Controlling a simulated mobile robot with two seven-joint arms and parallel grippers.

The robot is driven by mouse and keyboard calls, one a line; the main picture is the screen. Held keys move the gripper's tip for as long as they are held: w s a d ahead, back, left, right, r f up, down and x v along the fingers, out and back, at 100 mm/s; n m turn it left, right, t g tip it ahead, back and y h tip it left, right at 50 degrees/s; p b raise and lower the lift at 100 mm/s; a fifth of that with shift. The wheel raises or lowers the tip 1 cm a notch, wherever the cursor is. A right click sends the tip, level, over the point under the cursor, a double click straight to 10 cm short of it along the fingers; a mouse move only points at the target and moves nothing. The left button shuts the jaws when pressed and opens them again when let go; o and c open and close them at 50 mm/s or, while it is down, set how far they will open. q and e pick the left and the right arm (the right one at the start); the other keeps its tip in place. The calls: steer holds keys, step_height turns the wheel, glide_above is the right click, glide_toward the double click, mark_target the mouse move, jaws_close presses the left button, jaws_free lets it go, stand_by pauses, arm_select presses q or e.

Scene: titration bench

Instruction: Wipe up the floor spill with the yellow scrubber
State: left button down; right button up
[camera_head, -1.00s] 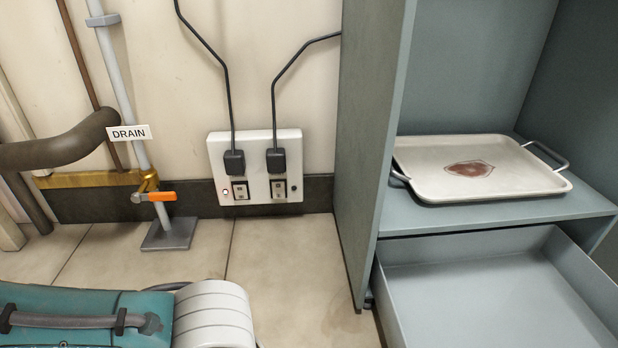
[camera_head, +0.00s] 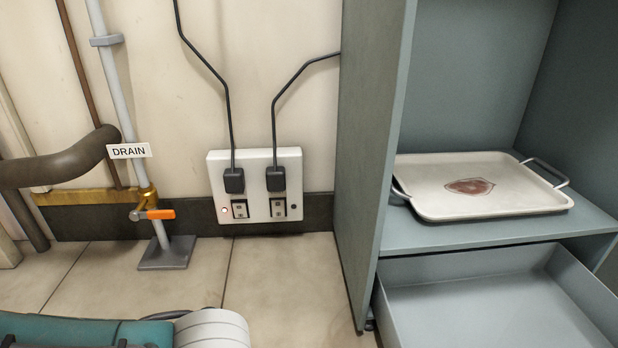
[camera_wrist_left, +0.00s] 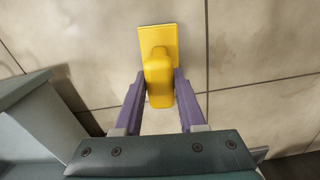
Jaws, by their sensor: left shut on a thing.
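The yellow scrubber (camera_wrist_left: 158,62) shows in the left wrist view, with a block-like handle and a flat pad beyond it. My left gripper (camera_wrist_left: 160,92) is shut on the handle, its two purple fingers on either side. Tiled floor lies below it; I cannot tell how far the pad is above the floor. The head view does not show the scrubber or either gripper. No spill is clearly seen on the floor in these views.
A grey-green cabinet (camera_head: 365,130) stands at right with a stained tray (camera_head: 440,200) on its shelf and an open drawer (camera_head: 480,290) below. A drain pipe (camera_head: 119,80) with an orange-handled valve and a socket panel (camera_head: 257,190) are along the wall. Bare floor tiles (camera_head: 285,275) lie between.

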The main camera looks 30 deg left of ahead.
arm_select(q)
steer(key=shift+f+b, duration=0.35)
steer(key=shift+f, duration=0.3)
